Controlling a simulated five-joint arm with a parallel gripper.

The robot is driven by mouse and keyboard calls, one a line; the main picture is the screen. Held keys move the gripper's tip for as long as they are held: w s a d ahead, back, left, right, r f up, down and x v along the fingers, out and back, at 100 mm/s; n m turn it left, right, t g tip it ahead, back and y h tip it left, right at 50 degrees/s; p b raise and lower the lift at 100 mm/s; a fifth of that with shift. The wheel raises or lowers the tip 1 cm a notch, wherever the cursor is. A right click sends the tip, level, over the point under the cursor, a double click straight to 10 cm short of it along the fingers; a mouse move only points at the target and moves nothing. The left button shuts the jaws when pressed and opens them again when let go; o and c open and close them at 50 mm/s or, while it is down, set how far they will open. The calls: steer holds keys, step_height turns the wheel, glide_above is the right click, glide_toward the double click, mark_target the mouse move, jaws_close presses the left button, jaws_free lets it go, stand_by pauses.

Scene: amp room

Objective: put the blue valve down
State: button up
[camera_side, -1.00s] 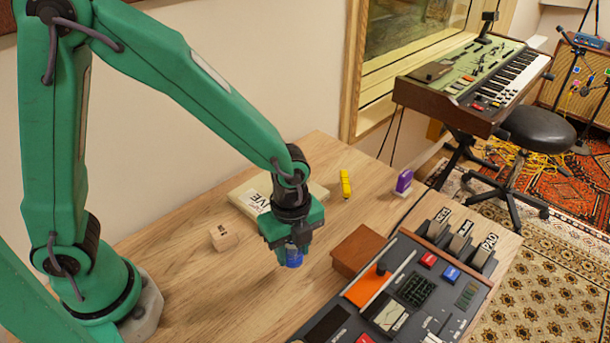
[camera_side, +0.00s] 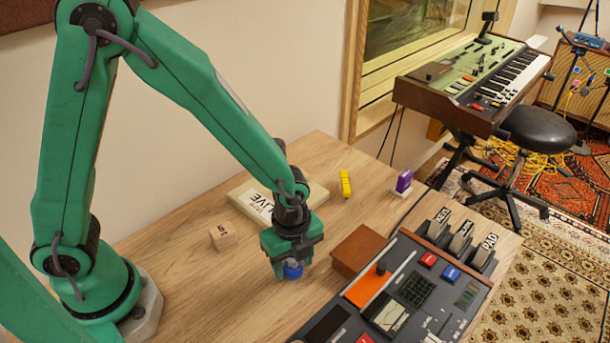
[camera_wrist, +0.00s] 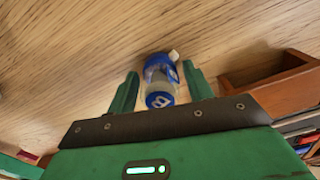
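The blue valve (camera_side: 293,271) is a small cylinder with a blue cap and a clearer body. In the side view it hangs at the lower end of my gripper (camera_side: 291,262), low over the wooden table. In the wrist view the valve (camera_wrist: 161,82) stands between the two green fingers of my gripper (camera_wrist: 161,80), one close on each side, and its cap carries a white mark. My gripper looks shut on it. The fingers hide part of the valve in the side view. Whether its underside touches the table I cannot tell.
The table's left front is clear.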

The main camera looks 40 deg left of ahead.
steer(key=shift+o, duration=0.3)
steer(key=shift+r, duration=0.1)
steer(key=shift+r, duration=6.1)
steer(key=s+a+r+n+t, duration=0.2)
steer(key=s+a+r+n, duration=0.2)
steer(key=a+n, duration=0.4)
steer(key=s+a+r+n+t, duration=0.3)
steer(key=a+r+n, duration=0.4)
steer(key=n, duration=0.5)
steer(key=shift+s+a+r+n+t, duration=0.3)
steer(key=shift+s+a, duration=0.35)
steer(key=shift+s, duration=0.15)
